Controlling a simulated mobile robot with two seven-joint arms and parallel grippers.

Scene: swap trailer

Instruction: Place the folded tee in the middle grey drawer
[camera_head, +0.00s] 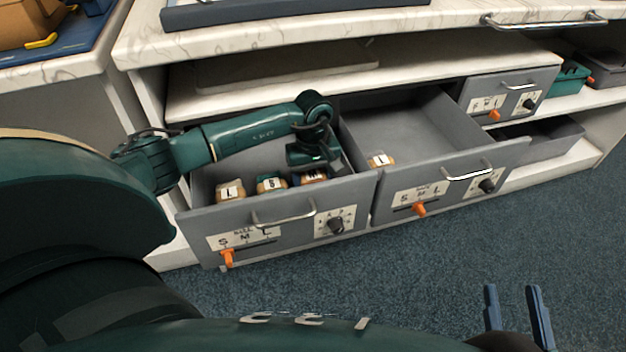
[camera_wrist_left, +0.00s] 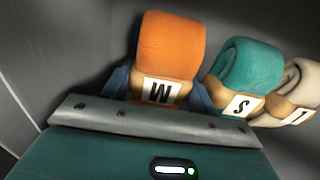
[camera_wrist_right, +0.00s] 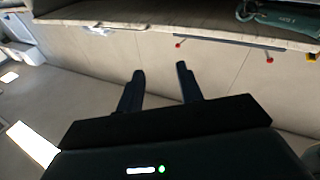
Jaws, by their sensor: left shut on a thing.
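The left grey drawer (camera_head: 290,215) is pulled open and holds several rolled, folded tees in tan bands with size letters. A beige tee (camera_head: 230,190) is marked L, and a teal tee (camera_head: 270,183) is marked S. My left gripper (camera_head: 317,164) reaches down into this drawer. In the left wrist view its blue fingers are shut on the band of an orange tee (camera_wrist_left: 170,45), whose letter appears upside down, like a W. The middle grey drawer (camera_head: 450,180) is open with one banded tee (camera_head: 381,160) inside. My right gripper (camera_head: 512,292) is open and empty over the floor.
A smaller grey drawer (camera_head: 508,95) at the right is closed. Teal and grey boxes (camera_head: 568,78) stand on the right shelf. The marble-look counter (camera_head: 380,30) overhangs the drawers. Most of the middle drawer's floor is bare.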

